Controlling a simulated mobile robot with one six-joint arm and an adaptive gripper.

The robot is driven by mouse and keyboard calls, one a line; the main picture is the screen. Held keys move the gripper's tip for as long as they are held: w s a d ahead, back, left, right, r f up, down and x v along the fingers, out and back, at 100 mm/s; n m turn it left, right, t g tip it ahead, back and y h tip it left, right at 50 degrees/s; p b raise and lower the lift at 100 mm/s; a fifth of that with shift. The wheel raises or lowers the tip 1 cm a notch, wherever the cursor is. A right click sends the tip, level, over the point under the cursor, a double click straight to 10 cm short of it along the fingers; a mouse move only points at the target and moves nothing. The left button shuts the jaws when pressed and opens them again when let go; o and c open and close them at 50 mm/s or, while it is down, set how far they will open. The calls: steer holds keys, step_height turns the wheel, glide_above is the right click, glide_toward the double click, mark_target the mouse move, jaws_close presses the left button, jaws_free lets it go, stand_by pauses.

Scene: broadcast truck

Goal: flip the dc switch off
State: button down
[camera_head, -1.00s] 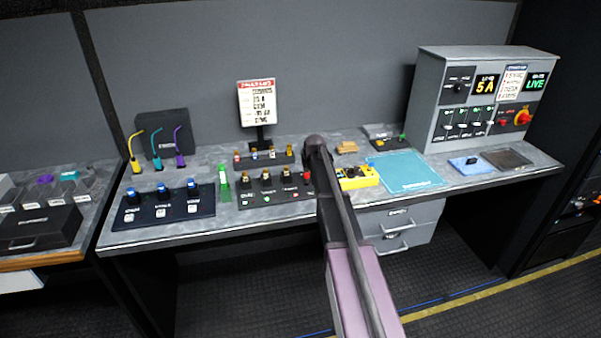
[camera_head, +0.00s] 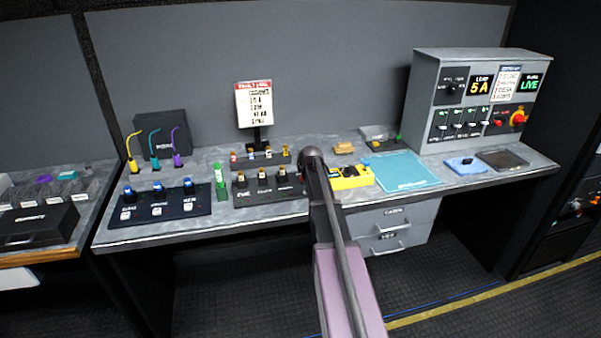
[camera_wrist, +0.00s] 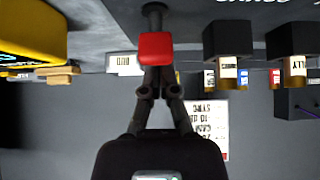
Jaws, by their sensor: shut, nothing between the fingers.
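A red-capped lever (camera_wrist: 155,46) on a short dark stem shows in the wrist view, which is upside down. I cannot read a label on it, so I cannot tell whether it is the DC switch. My gripper (camera_wrist: 157,82) is shut and empty, with its fingertips right at the red cap. I cannot tell whether they touch it. In the head view, my arm hides the red cap and the right end of the dark panel (camera_head: 262,200). My gripper's fingers are hidden there too.
Capped holders (camera_wrist: 228,50) stand close beside the red cap. A grey console (camera_head: 433,75) with switches shows "5 A" and "LIVE". A sign (camera_head: 254,106) stands behind.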

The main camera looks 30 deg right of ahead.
steer(key=shift+w+d+f+b, duration=0.3)
steer(key=shift+w+f, duration=0.1)
steer(key=shift+w, duration=0.15)
steer(key=shift+w+r, duration=0.1)
steer(key=shift+w, duration=0.05)
steer(key=shift+w+d+r, duration=0.1)
steer(key=shift+w+r, duration=0.1)
steer(key=shift+w, duration=0.3)
steer(key=w, duration=0.1)
steer(key=w+p, duration=0.1)
steer(key=w+r, duration=0.1)
steer(key=shift+d+r+p, duration=0.1)
steer(key=shift+d+p, duration=0.25)
steer(key=shift+d, duration=0.05)
steer(key=s+a+r+p, duration=0.2)
steer(key=s+r+p, duration=0.3)
steer(key=s, duration=0.3)
steer(key=shift+s, duration=0.35)
steer(key=shift+a, duration=0.1)
